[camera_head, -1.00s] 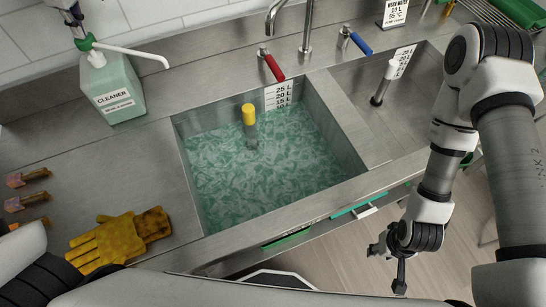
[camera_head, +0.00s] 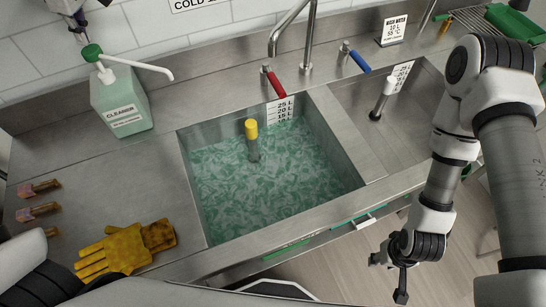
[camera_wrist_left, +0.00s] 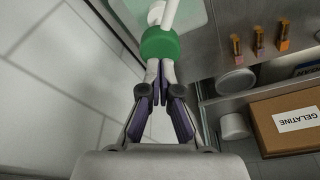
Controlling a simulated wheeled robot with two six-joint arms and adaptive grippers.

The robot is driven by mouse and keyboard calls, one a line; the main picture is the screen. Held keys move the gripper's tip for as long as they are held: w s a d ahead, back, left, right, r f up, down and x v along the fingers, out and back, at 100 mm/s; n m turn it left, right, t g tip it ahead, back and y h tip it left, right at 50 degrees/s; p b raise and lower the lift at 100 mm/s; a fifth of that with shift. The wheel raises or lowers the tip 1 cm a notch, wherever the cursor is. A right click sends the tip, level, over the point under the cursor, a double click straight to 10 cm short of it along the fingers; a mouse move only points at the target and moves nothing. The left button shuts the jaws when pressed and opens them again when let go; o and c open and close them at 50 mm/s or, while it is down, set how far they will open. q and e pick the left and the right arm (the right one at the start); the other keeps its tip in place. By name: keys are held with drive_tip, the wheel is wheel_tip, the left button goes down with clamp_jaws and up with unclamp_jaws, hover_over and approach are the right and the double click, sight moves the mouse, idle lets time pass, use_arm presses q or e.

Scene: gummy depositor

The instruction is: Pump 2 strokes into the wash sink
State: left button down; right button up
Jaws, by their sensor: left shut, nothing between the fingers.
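The cleaner bottle (camera_head: 122,103) is pale green with a green-topped pump head (camera_head: 92,53) and a white spout (camera_head: 145,69) pointing right toward the wash sink (camera_head: 187,180). The sink holds foamy green-white water (camera_head: 270,195) and a yellow-topped standpipe (camera_head: 252,140). My left gripper (camera_head: 80,30) is shut and empty just above the pump head. In the left wrist view its fingertips (camera_wrist_left: 160,66) appear close to the green pump top (camera_wrist_left: 159,44); contact is unclear there. My right gripper (camera_head: 386,279) is open and empty, in front of the counter.
Red (camera_head: 275,84) and blue (camera_head: 357,58) tap levers stand behind the sinks. A second sink (camera_head: 410,108) is at right. A gelatine box (camera_wrist_left: 290,122) sits lower down.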

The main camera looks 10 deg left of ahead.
idle(0.3)
use_arm(q)
wheel_tip(320, 180, up, 6)
drive_tip(key=p, duration=0.5)
drive_tip(key=shift+w, duration=0.1)
idle(0.3)
